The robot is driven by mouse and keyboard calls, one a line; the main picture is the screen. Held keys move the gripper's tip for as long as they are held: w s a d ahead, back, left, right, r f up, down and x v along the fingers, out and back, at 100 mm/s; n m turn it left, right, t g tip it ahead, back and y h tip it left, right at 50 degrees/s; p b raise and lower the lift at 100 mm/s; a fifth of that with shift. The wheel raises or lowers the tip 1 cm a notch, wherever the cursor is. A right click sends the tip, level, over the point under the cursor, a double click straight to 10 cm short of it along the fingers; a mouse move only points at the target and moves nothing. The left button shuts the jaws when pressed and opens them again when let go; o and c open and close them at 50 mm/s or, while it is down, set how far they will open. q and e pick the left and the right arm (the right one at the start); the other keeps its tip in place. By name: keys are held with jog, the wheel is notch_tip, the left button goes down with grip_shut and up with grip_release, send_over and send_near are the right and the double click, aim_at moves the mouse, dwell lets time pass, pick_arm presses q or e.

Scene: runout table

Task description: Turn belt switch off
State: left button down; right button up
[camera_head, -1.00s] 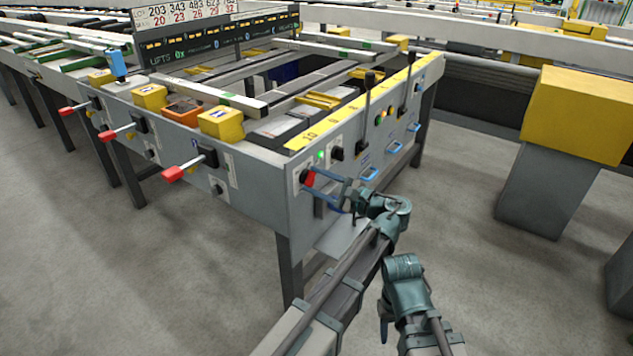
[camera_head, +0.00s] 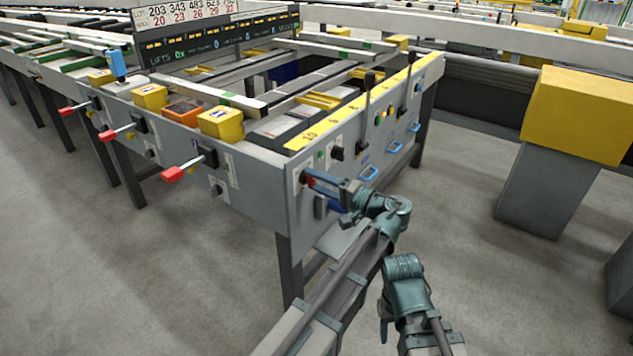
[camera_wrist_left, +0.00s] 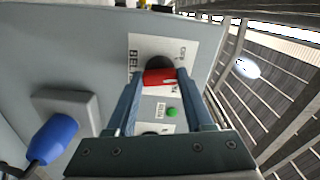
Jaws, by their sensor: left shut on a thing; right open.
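The belt switch is a red handle on a round black base, on a white label marked BELT and OFF. In the left wrist view the red handle (camera_wrist_left: 158,77) lies across between my fingers. In the head view the switch (camera_head: 309,180) is mostly hidden by my left gripper (camera_head: 314,178), at the near corner of the grey control panel (camera_head: 345,205). My left gripper, also in the left wrist view (camera_wrist_left: 160,75), is shut on the handle from both sides. My right arm shows at the bottom of the head view, but its fingers cannot be made out.
A green lamp (camera_wrist_left: 171,112) and another dark knob (camera_head: 337,153) sit near the switch. Black levers (camera_head: 368,95) and blue handles (camera_head: 369,174) are further along the panel. Open floor lies right of the panel.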

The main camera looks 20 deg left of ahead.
pick_arm(q)
jog(key=n, duration=0.6)
jog(key=shift+n, duration=0.3)
dwell(0.4)
jog(key=shift+c, duration=1.4)
grip_release()
